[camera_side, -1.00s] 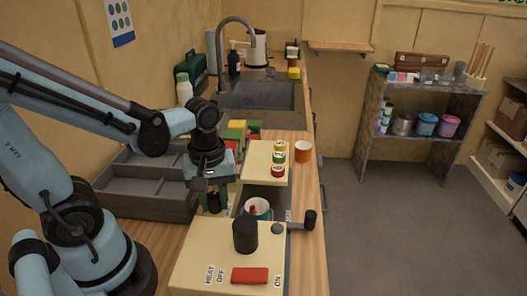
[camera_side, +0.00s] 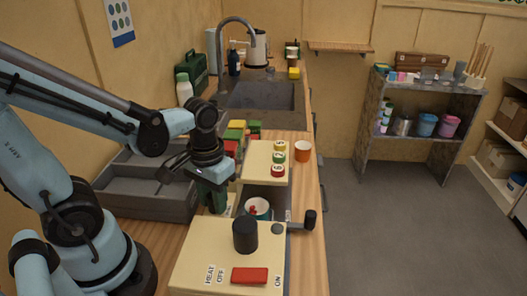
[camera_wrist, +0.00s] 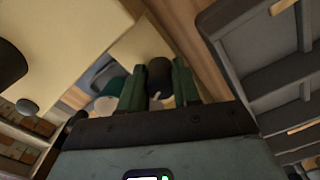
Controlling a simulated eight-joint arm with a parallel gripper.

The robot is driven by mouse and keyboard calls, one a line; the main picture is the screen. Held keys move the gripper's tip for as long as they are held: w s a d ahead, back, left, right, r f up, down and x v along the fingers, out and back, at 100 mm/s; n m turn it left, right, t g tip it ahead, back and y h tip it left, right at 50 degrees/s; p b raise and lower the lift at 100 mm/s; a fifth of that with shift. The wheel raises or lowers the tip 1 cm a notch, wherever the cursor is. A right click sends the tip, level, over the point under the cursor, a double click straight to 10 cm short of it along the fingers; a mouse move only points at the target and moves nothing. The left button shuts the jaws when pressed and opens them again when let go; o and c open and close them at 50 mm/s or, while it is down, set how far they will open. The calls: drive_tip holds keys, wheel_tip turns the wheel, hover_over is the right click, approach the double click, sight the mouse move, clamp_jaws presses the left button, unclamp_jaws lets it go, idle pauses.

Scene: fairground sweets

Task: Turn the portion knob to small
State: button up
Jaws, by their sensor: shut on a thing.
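The portion knob (camera_wrist: 158,74) is a small dark cylinder on a cream panel (camera_wrist: 137,48) in the wrist view. A pale pointer-like mark shows at its near edge. My gripper (camera_wrist: 160,67) has its two green fingers shut on the knob, one on each side. In the side view my gripper (camera_side: 214,202) points down at the left of the cream machine (camera_side: 200,255), behind its front part. There its fingers hide most of the knob. I cannot read the portion markings or tell which setting the knob points to.
A large black knob (camera_side: 245,234), a red switch (camera_side: 249,275) and a black-handled crank (camera_side: 310,219) are on the machine. A cup (camera_side: 256,208) with something red inside stands under the raised cream block (camera_side: 257,174) with coloured buttons. A grey tray (camera_side: 140,205) lies close on the left.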

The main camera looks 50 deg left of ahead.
drive_tip(key=m, duration=0.4)
drive_tip(key=shift+m, duration=0.4)
drive_tip(key=shift+a, duration=0.1)
drive_tip(key=o, duration=1.1)
drive_tip(key=shift+c, duration=0.2)
wheel_tip(320, 180, up, 12)
idle(0.4)
drive_tip(key=shift+f, duration=0.1)
drive_tip(key=shift+f, duration=5.9)
